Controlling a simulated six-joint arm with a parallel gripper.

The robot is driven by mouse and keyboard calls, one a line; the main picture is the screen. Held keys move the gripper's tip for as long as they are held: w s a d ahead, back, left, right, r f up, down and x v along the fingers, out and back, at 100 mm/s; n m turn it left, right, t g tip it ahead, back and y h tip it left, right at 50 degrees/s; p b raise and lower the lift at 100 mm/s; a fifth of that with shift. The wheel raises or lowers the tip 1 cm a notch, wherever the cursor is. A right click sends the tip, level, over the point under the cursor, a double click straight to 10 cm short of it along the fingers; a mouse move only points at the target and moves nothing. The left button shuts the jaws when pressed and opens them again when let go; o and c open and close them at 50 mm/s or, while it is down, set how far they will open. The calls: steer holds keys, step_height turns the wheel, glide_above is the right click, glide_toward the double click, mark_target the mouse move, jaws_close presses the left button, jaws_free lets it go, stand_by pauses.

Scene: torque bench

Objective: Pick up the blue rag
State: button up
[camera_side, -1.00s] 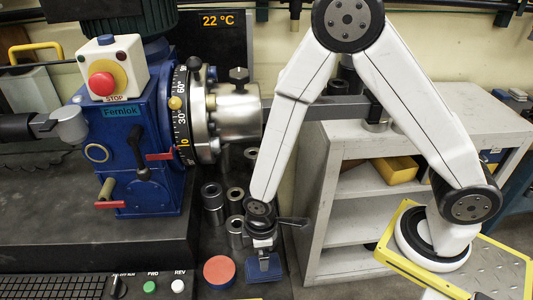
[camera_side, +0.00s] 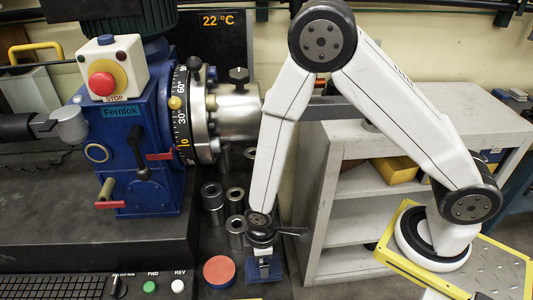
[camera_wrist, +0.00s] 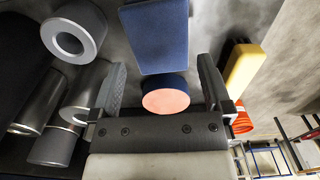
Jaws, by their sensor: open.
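The blue rag (camera_side: 264,272) lies flat on the dark bench top near its front edge. In the side view my gripper (camera_side: 262,250) is just above it and hides part of it. In the wrist view the rag (camera_wrist: 156,38) is a flat blue rectangle at the top centre, beyond the fingertips. My gripper (camera_wrist: 163,75) is open there, with its two grey fingers apart and nothing held between them.
A round red-topped, blue-sided disc (camera_side: 219,271) is left of the rag; the wrist view shows it (camera_wrist: 166,98) between the fingers. Several metal sleeves (camera_side: 213,197) stand behind and left. The blue machine (camera_side: 150,150) fills the left. A grey shelf (camera_side: 345,190) stands right.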

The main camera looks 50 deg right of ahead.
steer(key=shift+s+f, duration=0.1)
steer(key=shift+f, duration=2.15)
steer(key=c, duration=0.9)
